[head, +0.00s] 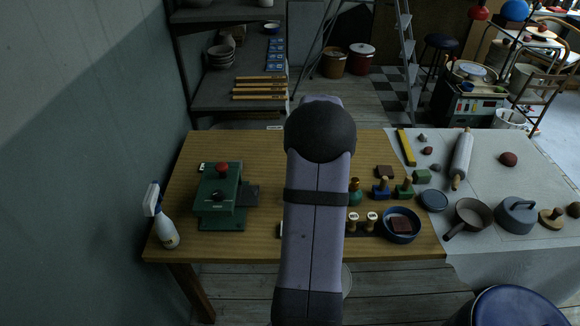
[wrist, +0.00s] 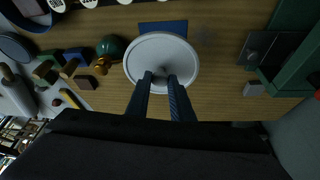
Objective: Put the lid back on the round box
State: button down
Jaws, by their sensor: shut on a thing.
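A pale round lid (wrist: 150,52) fills the middle of the wrist view. My gripper (wrist: 161,80) is shut on its small centre knob. The lid appears flat and level above the wooden table. The round box cannot be made out in either view; anything directly under the lid is hidden by it.
A blue card (wrist: 176,25) lies partly under the lid's outline. A green bottle (wrist: 112,46) stands close beside it. A green press (head: 215,192) and spray bottle (head: 161,222) are at left. Stamps and a blue bowl (head: 401,239) stand at right.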

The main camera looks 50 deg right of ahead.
jog(key=s+d+m+g+p, duration=0.1)
jog(key=s+d+m+p, duration=0.2)
jog(key=s, duration=1)
jog(key=s+d+m+g+p, duration=0.1)
jog(key=s+d+m+p, duration=0.2)
jog(key=s+d, duration=0.5)
jog(key=shift+s+m+g+h+p, duration=0.35)
jog(key=shift+s+p, duration=0.2)
jog(key=shift+s, duration=2)
jog(key=shift+f, duration=0.25)
jog(key=shift+f+b, duration=2.45)
jog(key=shift+f, duration=0.6)
jog(key=shift+f+b, duration=0.2)
jog(key=shift+b, duration=0.3)
